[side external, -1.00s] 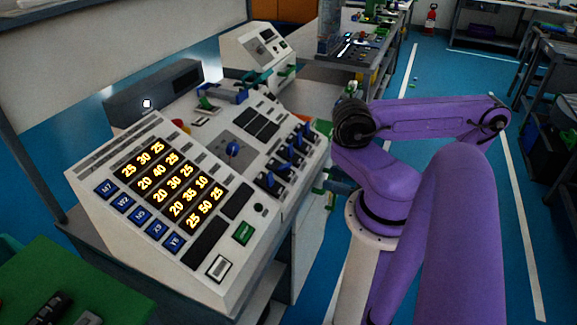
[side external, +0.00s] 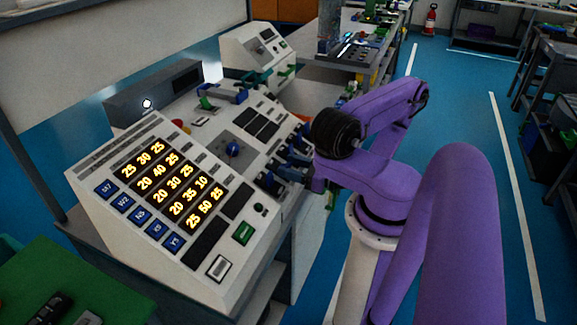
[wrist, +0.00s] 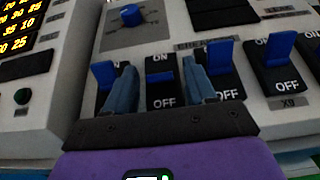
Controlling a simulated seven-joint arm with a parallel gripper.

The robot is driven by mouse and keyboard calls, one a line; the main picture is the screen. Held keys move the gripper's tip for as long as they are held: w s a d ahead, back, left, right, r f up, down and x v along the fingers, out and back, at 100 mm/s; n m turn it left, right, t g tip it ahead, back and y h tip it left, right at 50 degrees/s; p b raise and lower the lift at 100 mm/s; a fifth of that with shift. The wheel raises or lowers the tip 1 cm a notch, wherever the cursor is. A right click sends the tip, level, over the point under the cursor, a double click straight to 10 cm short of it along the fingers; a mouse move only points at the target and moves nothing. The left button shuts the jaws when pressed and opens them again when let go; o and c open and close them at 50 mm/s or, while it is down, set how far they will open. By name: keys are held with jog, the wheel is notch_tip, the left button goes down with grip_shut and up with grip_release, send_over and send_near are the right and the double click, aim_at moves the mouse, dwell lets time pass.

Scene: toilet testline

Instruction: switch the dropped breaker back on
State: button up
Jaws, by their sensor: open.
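A row of black breakers with blue levers and ON/OFF labels sits on the sloped panel of the white console (side external: 225,270). In the wrist view, one breaker lever (wrist: 161,77) looks lower and flatter than its neighbours, between its ON and OFF labels. The neighbouring left lever (wrist: 103,73) and right lever (wrist: 221,55) stand up more. My gripper (wrist: 160,64) is open, its two blue-grey fingers on either side of the low lever, with nothing gripped. Contact cannot be told. In the side view my gripper (side external: 297,160) is at the breaker row and hides part of it.
More breakers with raised levers (wrist: 279,45) stand close on the right. A blue rotary knob (wrist: 131,15) is above the row. A lit number display (side external: 170,185) and a green button (side external: 243,233) are on the console's left part.

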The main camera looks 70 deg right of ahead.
jog(key=shift+w, duration=0.55)
grip_shut()
